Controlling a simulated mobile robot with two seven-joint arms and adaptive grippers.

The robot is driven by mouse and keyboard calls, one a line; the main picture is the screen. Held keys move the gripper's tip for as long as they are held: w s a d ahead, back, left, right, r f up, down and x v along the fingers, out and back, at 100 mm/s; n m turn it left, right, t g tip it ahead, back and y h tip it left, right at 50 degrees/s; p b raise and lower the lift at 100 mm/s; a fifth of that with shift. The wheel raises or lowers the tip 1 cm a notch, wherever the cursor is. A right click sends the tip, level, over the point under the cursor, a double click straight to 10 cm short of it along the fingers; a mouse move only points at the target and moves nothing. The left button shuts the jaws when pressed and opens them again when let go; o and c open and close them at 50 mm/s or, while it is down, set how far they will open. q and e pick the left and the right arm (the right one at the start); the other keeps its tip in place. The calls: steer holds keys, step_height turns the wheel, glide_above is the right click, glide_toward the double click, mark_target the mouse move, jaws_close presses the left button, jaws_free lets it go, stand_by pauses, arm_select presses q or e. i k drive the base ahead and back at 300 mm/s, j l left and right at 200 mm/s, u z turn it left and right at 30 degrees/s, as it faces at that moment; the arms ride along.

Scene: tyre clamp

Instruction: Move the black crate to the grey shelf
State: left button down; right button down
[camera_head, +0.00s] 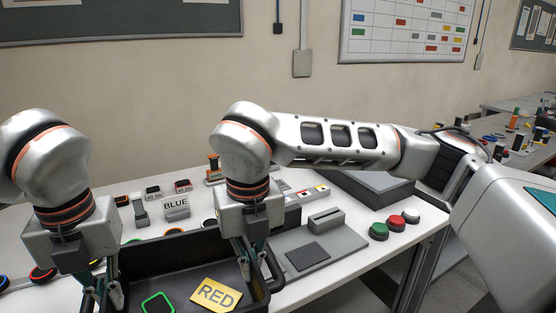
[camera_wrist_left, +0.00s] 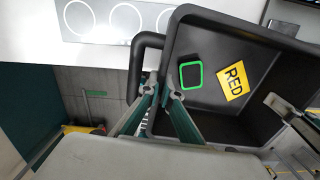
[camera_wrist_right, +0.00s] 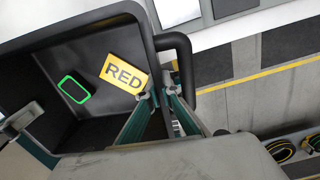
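The black crate (camera_head: 175,252) is low in the head view, its front cut off by the picture edge. It holds a yellow RED card (camera_head: 215,294) and a green-framed dark square (camera_head: 158,303). My left gripper (camera_head: 102,292) points down at the crate's left side; in the left wrist view its fingers (camera_wrist_left: 160,91) are closed around the side wall by the handle. My right gripper (camera_head: 253,272) is shut on the opposite wall, as the right wrist view (camera_wrist_right: 160,93) shows. A flat grey raised surface (camera_head: 372,187) is at the table's right; I cannot tell whether it is the grey shelf.
Floor (camera_wrist_right: 260,100) shows beside the crate.

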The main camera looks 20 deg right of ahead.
mark_target(387, 180)
steer(key=l+z, duration=0.25)
steer(key=l, duration=2.45)
steer(key=i+l, duration=0.2)
steer(key=i, duration=0.1)
